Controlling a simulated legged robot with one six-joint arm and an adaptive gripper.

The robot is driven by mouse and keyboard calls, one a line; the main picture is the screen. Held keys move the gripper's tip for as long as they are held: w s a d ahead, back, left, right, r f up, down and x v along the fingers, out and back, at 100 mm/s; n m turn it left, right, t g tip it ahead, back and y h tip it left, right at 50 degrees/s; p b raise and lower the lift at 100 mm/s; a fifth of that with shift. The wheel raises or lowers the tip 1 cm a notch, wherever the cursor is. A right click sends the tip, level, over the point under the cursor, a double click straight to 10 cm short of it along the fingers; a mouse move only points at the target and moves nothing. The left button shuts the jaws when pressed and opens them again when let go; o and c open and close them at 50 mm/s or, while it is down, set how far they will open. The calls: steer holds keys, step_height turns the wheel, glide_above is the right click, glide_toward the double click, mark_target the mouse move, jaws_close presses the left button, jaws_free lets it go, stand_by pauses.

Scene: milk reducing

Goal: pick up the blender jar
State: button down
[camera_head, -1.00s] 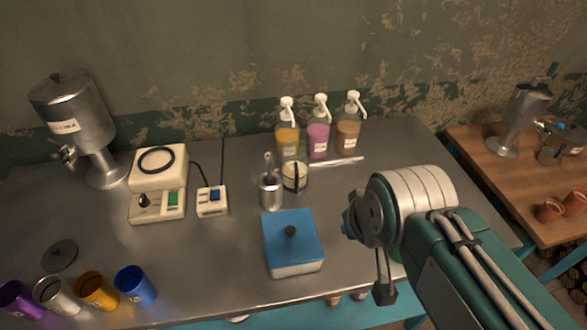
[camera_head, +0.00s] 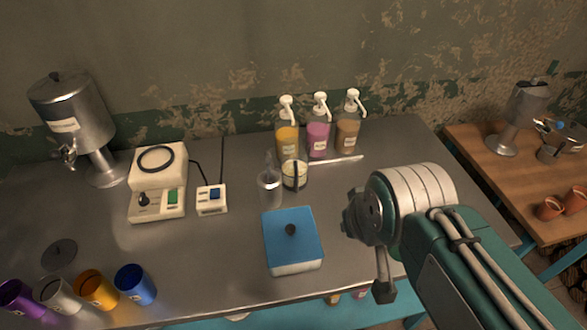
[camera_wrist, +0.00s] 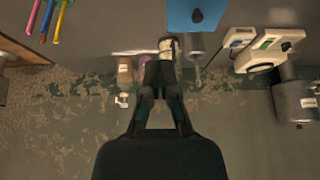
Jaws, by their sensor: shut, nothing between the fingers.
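The jar I take for the blender jar (camera_head: 301,183) is clear, with a dark upright handle and a pale label. It stands upright on the metal counter in front of the pump bottles. It also shows in the wrist view (camera_wrist: 170,42), just beyond my fingertips. My gripper (camera_wrist: 161,66) is shut and empty, its dark fingers drawn together and pointing toward the jar. I cannot tell whether they touch it. In the head view my arm comes in from the right, and my fingers are not clearly visible.
A cup with utensils (camera_head: 270,190) stands close left of the jar. Behind are pump bottles (camera_head: 318,138), and a blue-lidded box (camera_head: 291,250) is in front. A cream appliance base (camera_head: 157,200), steel dispenser (camera_head: 80,122) and coloured cups (camera_head: 135,285) are left. A wooden table (camera_head: 475,145) is at right.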

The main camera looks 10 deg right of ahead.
steer(key=c, duration=0.7)
jaws_free()
steer(key=shift+w, duration=0.1)
steer(key=m+g+y, duration=0.3)
steer(key=m+y, duration=0.1)
steer(key=m, duration=2)
glide_above(292, 163)
steer(key=s+d, duration=0.2)
steer(key=d, duration=0.1)
step_height(292, 163, down, 4)
steer(key=x, duration=0.5)
steer(key=shift+d+f, duration=0.15)
steer(key=shift+f, duration=0.1)
steer(key=shift+x, duration=2.7)
